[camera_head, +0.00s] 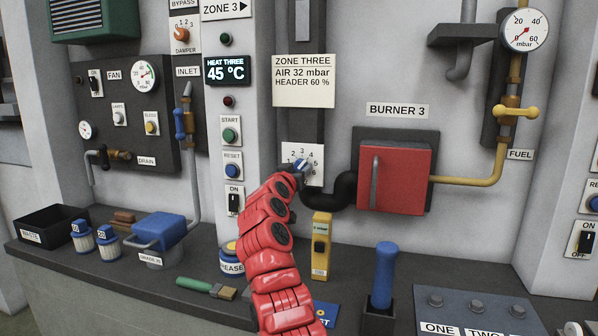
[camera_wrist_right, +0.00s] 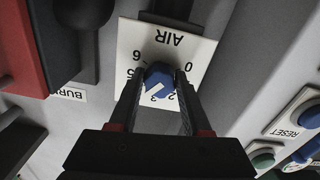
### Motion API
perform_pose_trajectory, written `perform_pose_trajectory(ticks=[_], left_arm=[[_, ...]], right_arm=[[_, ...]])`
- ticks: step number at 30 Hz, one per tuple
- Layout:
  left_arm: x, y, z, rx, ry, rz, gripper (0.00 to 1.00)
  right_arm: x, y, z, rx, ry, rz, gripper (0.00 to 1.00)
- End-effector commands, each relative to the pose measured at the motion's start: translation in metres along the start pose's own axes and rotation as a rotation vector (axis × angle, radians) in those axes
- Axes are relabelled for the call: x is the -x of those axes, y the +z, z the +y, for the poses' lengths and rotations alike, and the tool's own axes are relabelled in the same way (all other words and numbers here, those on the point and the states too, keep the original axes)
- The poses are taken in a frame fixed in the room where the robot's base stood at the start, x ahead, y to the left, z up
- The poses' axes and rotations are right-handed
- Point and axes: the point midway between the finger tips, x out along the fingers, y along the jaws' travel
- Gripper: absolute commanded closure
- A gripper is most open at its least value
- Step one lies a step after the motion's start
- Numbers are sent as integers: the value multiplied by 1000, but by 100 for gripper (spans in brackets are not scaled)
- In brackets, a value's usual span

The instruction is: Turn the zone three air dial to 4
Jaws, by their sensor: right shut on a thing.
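The zone three air dial is a blue knob (camera_head: 301,165) on a white plate (camera_head: 317,174) numbered around it, below the zone three sign. In the right wrist view the knob (camera_wrist_right: 159,80) sits on the upside-down plate marked AIR (camera_wrist_right: 165,40). My right gripper (camera_wrist_right: 160,86) is shut on the knob, one finger on each side. The knob's white mark points to about the 3; the fingers hide some numbers. In the head view my red right arm reaches up from below, and my right gripper (camera_head: 297,168) partly covers the dial. My left gripper is out of view.
The sign (camera_head: 303,81) reads AIR 32 mbar, HEADER 60 %. A dark pipe (camera_head: 344,190) and the red burner box (camera_head: 394,178) stand close right of the dial. Start and reset buttons (camera_head: 231,134) are to its left. A yellow tool (camera_head: 321,247) stands below on the bench.

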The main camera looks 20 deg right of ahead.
Motion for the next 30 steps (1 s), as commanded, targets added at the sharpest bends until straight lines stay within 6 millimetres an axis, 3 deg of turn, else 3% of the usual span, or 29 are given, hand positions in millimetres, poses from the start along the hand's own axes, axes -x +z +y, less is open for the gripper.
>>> perform_pose_trajectory(ticks=[19, 20, 21, 24, 30], left_arm=[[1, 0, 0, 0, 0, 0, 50], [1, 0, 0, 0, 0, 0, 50], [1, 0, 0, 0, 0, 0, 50], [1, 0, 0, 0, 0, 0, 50], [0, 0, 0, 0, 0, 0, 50]], right_arm=[[0, 3, -1, -44, 0, -5, 100], [0, 3, -1, -44, 0, -5, 46], [0, 3, -1, -44, 0, -5, 39], [0, 2, -1, -44, 0, -4, 22], [0, 1, 0, -45, 0, -2, 22]])
